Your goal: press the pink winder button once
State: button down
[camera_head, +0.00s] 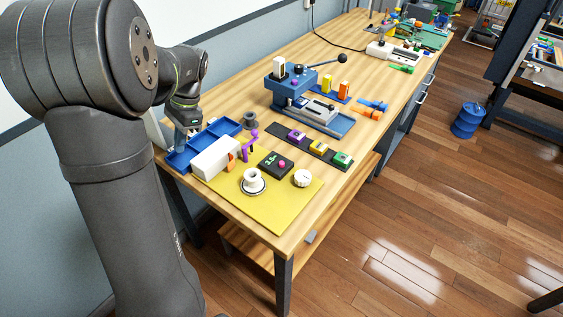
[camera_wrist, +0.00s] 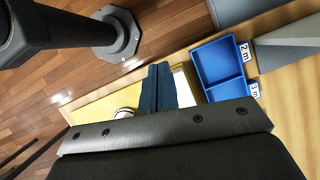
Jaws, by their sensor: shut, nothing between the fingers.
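The pink button (camera_head: 282,164) sits on a small black box with a lit display (camera_head: 271,161), on the yellow mat (camera_head: 262,208) in the head view. Beside it is the winder, a white block (camera_head: 212,158) with a purple crank (camera_head: 250,146). My gripper (camera_head: 181,142) is over the blue tray's left part, behind the white block and well apart from the button. In the wrist view my gripper (camera_wrist: 158,72) is shut and empty, pointing down above the mat's edge. The button is not visible in the wrist view.
The blue tray (camera_wrist: 221,63) has compartments labelled 2 m and 3 m. A white spool (camera_head: 253,181) and a white round knob (camera_head: 303,178) stand near the black box. A dark strip with coloured blocks (camera_head: 319,148) and a blue press (camera_head: 291,84) lie beyond.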

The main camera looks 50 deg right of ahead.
jog(key=s+d+m+t, duration=0.2)
jog(key=s+d+t, duration=0.2)
jog(key=s+d, duration=0.55)
jog(key=m+t+h, duration=0.2)
jog(key=m+h, duration=0.1)
send_over(284, 163)
jog(key=shift+r, duration=0.4)
jog(key=shift+f, duration=4.4)
jog(key=shift+f, duration=0.15)
jog(key=shift+f, duration=0.25)
